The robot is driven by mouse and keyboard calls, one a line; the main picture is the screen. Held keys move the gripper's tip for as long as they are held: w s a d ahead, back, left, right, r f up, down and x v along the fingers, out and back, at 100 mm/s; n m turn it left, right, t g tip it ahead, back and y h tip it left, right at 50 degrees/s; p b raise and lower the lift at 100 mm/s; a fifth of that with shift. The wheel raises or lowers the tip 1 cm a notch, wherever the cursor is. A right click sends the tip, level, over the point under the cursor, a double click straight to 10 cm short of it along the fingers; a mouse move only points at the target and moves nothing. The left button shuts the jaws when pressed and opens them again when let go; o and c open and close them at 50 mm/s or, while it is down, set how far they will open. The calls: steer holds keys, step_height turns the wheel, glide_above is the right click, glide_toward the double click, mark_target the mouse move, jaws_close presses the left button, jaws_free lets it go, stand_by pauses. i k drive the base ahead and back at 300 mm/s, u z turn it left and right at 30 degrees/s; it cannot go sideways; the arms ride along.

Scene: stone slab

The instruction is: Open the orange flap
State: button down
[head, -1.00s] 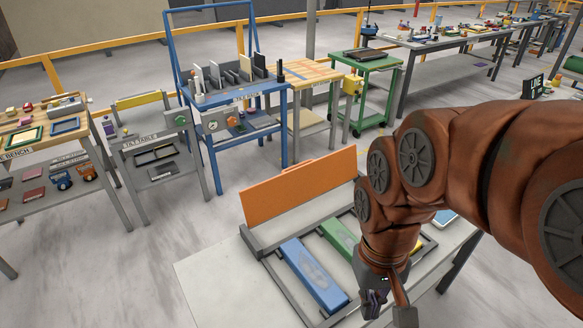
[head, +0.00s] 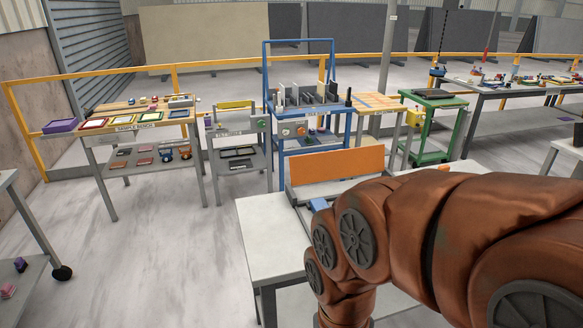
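The orange flap (head: 337,165) stands raised, close to upright, along the back of a grey frame on the light worktable (head: 262,232). Its broad face is turned towards me and looks unobstructed. A small part of a blue flap (head: 318,204) shows in front of it, left of my arm. My brown arm covers most of the frame and the right part of the table. My gripper is out of view below the bottom edge, so its fingers and anything in them are hidden.
The bare left part of the worktable is clear. Behind it stand a blue rack bench (head: 307,132), a grey stand (head: 237,165), a sample bench (head: 137,130) and a green cart (head: 432,125). Open floor lies to the left, with another table's edge (head: 7,180) there.

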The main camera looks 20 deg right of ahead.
mark_target(312, 169)
steer(key=u, duration=0.75)
steer(key=i, duration=0.65)
steer(key=u, duration=0.45)
steer(key=i, duration=1.55)
steer(key=z, duration=1.1)
steer(key=i, duration=1.05)
steer(key=z, duration=1)
